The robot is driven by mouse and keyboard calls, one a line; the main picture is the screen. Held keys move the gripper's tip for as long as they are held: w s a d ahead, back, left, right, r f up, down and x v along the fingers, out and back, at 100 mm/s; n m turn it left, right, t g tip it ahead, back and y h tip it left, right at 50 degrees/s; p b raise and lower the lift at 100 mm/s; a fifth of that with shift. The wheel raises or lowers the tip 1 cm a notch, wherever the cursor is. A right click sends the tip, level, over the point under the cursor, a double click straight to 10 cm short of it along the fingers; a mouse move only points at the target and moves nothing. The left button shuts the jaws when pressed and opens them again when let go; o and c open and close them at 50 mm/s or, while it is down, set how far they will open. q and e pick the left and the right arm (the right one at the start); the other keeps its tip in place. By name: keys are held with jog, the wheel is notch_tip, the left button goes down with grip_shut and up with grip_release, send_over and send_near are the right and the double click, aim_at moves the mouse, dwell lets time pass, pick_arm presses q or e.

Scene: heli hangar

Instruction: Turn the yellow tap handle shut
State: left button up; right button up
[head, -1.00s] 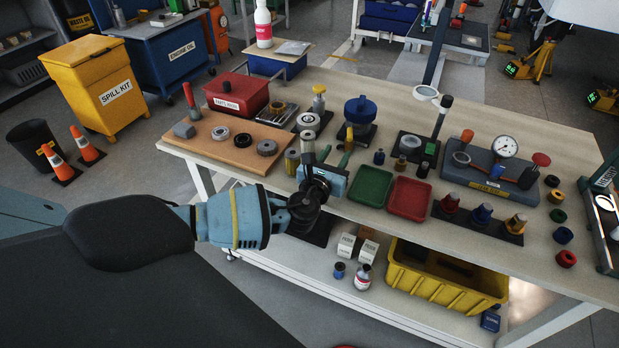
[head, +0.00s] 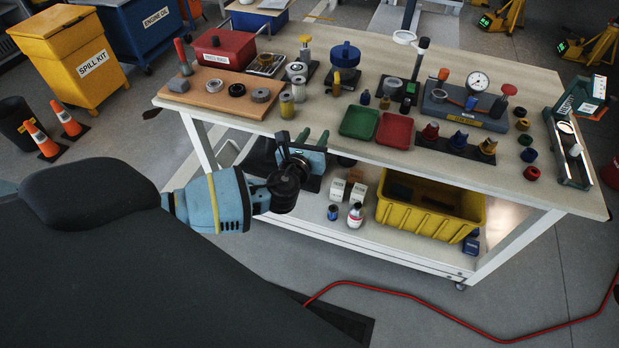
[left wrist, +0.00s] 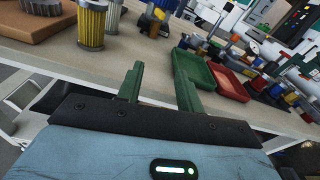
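A yellow upright piece (head: 336,83) stands beside the blue handwheel (head: 345,52) on a dark base at the back of the workbench. A yellow knob (head: 305,41) on a pale stem stands to its left. I cannot tell for sure which is the tap handle. A yellow part (left wrist: 156,17) also shows at the top of the left wrist view. My left gripper (head: 313,138) is at the bench's front edge, apart from both yellow parts. Its green fingers (left wrist: 160,88) are spread with nothing between them. My right gripper is not in view.
A board with rings (head: 212,99) is at left. A yellow bin (head: 425,220) sits on the lower shelf. Floor in front is mostly clear.

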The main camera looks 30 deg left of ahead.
pick_arm(q)
jog(key=s+d+f+n+g+h+p, duration=0.1)
jog(key=s+d+f+n+g, duration=0.1)
jog(key=s+d+f+n, duration=0.1)
jog(key=s+d+f, duration=0.1)
jog(key=s+f, duration=0.1)
jog(key=s, duration=0.1)
jog(key=shift+s+f+n+h, duration=0.2)
jog(key=shift+f+n+h, duration=0.1)
jog(key=shift+f, duration=0.1)
